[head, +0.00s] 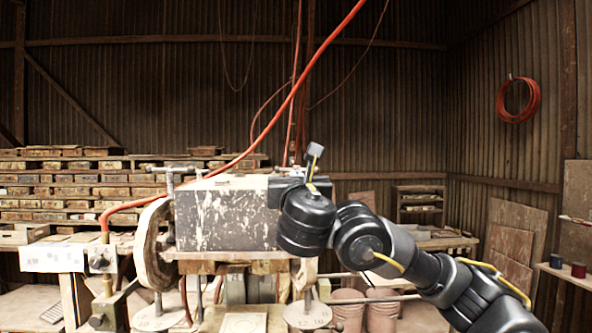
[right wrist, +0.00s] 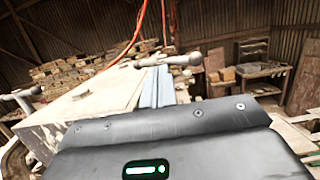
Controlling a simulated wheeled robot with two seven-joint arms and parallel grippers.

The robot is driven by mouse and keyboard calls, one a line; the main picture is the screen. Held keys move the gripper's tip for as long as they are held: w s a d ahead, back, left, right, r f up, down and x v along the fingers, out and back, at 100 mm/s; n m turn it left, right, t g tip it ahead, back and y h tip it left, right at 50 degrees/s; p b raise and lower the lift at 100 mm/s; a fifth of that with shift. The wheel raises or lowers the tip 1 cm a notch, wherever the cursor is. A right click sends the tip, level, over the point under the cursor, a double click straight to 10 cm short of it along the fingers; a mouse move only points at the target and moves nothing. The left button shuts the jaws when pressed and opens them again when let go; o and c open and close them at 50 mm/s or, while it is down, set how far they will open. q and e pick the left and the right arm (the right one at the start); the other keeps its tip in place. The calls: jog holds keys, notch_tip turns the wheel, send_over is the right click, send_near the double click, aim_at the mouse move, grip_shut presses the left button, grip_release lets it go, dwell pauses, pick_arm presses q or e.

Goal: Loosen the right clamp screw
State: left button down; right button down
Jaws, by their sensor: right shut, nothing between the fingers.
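The right clamp screw (right wrist: 182,60) shows in the right wrist view as a grey T-handle with a crossbar and a thick hub. My right gripper (right wrist: 155,74) is shut and empty, its two grey fingers side by side, with the tips close to the crossbar. I cannot tell whether they touch it. In the head view the right gripper's dark body (head: 288,192) is at the right end of the paint-spattered press box (head: 225,215) and hides most of that screw. The left clamp screw (head: 172,170) stands at the box's left end. My left gripper is not in view.
A white round wheel (head: 150,245) is at the press's left side. An orange hose (head: 270,125) hangs down across the press. Stacked tiles (head: 60,190) fill racks behind it. Pinkish pots (head: 365,305) stand below at the right.

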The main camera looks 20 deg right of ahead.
jog(key=s+a+p, duration=0.2)
jog(key=s+p, duration=0.1)
jog(key=s, duration=0.6)
jog(key=shift+a, duration=0.15)
